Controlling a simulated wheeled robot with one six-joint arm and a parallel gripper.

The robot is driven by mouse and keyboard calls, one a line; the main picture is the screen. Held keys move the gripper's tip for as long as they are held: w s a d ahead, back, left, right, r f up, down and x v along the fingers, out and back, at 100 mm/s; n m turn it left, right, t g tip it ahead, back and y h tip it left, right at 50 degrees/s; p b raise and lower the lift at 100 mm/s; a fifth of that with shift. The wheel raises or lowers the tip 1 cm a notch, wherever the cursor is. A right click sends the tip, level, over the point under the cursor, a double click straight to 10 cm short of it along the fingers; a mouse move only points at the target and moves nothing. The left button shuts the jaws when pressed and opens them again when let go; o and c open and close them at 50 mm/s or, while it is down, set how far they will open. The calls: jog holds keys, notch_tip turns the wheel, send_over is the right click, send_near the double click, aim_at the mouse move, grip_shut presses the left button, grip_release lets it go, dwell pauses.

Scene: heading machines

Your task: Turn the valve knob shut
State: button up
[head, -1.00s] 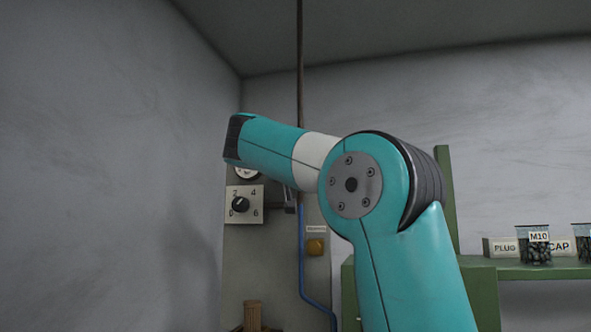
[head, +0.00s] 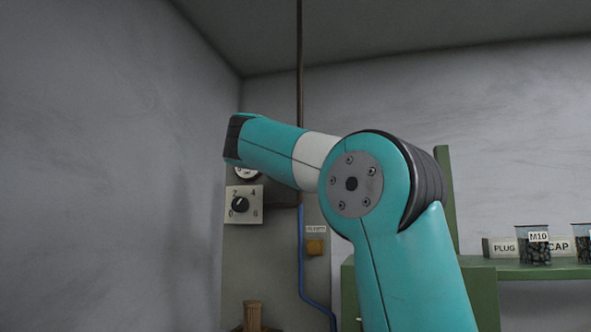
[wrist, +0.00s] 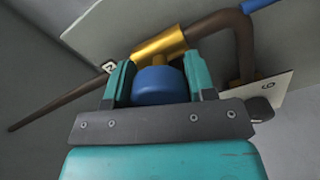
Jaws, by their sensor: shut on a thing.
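The valve shows in the wrist view as a brass body (wrist: 159,44) on a brown pipe, with a blue round knob (wrist: 160,86) on a short brass stem. My gripper (wrist: 160,68) has its teal fingers on either side of the blue knob and is shut on it. The far side of the knob is hidden. In the head view my arm covers the valve and its knob, and my gripper does not show there.
A green shelf (head: 540,270) with jars stands right.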

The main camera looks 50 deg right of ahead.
jog(key=shift+n, duration=0.9)
jog(key=o, duration=0.9)
